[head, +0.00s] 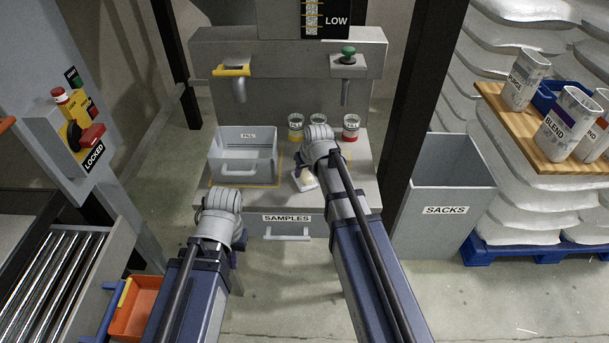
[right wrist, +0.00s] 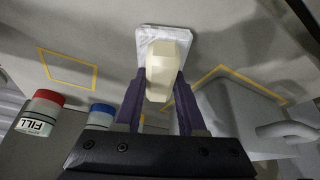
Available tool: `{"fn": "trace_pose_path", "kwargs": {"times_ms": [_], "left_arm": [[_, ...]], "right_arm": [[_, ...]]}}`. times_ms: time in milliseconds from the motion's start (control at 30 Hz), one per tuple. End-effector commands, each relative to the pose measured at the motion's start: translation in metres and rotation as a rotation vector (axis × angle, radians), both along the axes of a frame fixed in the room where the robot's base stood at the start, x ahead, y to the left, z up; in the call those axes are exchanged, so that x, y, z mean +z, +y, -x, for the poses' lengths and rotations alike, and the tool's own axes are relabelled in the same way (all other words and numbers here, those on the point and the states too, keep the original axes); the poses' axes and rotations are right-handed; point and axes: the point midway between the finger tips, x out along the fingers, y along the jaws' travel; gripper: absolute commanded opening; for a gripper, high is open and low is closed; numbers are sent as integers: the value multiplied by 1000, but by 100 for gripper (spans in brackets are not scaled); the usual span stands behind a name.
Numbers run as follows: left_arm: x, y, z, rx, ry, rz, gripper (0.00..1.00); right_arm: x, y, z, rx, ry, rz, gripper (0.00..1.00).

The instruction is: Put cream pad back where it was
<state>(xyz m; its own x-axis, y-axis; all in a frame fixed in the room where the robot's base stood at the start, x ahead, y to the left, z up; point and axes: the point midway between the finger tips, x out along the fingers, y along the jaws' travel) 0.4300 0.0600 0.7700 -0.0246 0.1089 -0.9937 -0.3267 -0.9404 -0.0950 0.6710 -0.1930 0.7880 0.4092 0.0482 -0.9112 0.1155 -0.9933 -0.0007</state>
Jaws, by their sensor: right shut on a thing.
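The cream pad (right wrist: 163,68) is a pale faceted block between the purple fingers of my right gripper (right wrist: 160,88), which is shut on it. A white square piece (right wrist: 165,36) lies against its far side; I cannot tell if the two are joined. In the head view the cream pad (head: 306,177) shows just left of my right arm, low over the grey bench top. An empty yellow outline (right wrist: 68,72) is marked on the bench, apart from the pad. My left gripper (head: 235,258) is mostly hidden by its own wrist, in front of the bench; its fingers cannot be read.
A grey bin (head: 244,155) stands on the bench's left inside a yellow outline. Several jars, one of them red (head: 351,128), line the back right. A SAMPLES drawer (head: 288,227) is below. A SACKS bin (head: 445,200) stands to the right.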

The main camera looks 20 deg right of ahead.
Motion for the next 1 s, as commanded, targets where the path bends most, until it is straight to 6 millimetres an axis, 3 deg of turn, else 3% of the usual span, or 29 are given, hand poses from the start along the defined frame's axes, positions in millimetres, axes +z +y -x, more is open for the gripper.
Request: {"fn": "trace_pose_path", "kwargs": {"times_ms": [267, 300, 567, 1000], "left_arm": [[-2, 0, 0, 0, 0, 0, 0], [-3, 0, 0, 0, 0, 0, 0], [-1, 0, 0, 0, 0, 0, 0], [5, 0, 0, 0, 0, 0, 0]], "right_arm": [[-2, 0, 0, 0, 0, 0, 0], [-3, 0, 0, 0, 0, 0, 40], [-1, 0, 0, 0, 0, 0, 69], [5, 0, 1, 0, 0, 0, 69]]}}
